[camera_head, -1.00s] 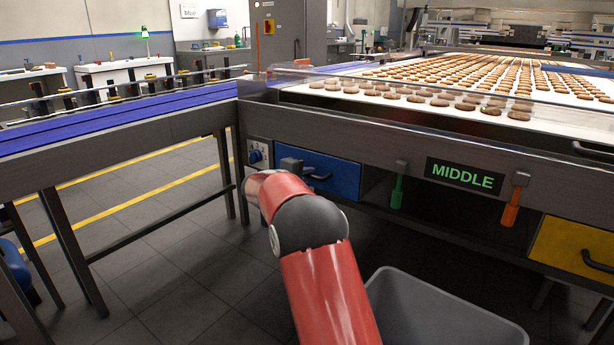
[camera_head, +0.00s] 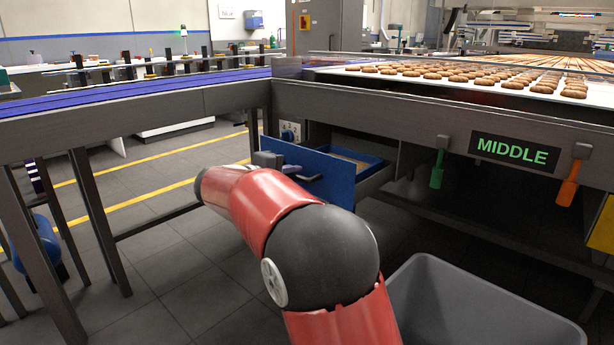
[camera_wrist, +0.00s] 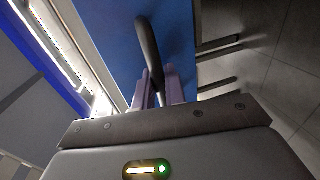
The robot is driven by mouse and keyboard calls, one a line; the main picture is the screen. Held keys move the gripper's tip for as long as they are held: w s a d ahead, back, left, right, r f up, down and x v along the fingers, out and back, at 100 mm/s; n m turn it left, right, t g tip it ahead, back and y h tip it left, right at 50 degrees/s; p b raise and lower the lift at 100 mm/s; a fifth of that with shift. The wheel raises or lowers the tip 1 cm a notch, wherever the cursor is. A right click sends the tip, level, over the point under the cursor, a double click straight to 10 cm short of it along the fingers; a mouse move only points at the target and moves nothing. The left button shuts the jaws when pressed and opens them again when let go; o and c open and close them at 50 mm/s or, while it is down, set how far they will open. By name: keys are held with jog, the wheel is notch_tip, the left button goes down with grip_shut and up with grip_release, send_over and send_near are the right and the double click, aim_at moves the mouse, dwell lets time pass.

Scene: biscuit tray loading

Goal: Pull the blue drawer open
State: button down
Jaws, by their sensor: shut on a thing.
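The blue drawer (camera_head: 322,176) stands pulled out from under the conveyor table in the head view. Its open top shows a blue-edged inside with a brownish thing lying in it. Its dark handle (camera_head: 308,177) is on the front. My gripper (camera_head: 278,164) is at the left part of the drawer front, partly hidden by my red arm. In the wrist view the blue front fills the upper middle, and the dark handle (camera_wrist: 149,50) runs down between the fingers of my gripper (camera_wrist: 160,88), which are shut on it.
A grey bin (camera_head: 470,305) stands on the floor at the lower right. A green-handled tool (camera_head: 438,167) and an orange-handled tool (camera_head: 569,184) hang from the table edge beside the MIDDLE sign (camera_head: 514,151). A conveyor with a blue belt (camera_head: 150,91) is at the left. Floor in front of the drawer is open.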

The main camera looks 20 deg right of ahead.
jog(key=shift+f+v, duration=0.1)
jog(key=shift+v, duration=0.5)
jog(key=shift+f+v, duration=0.15)
jog(key=shift+v, duration=0.5)
jog(key=c, duration=1.6)
grip_release()
jog(key=shift+o, duration=0.2)
jog(key=v, duration=0.8)
jog(key=shift+w, duration=0.1)
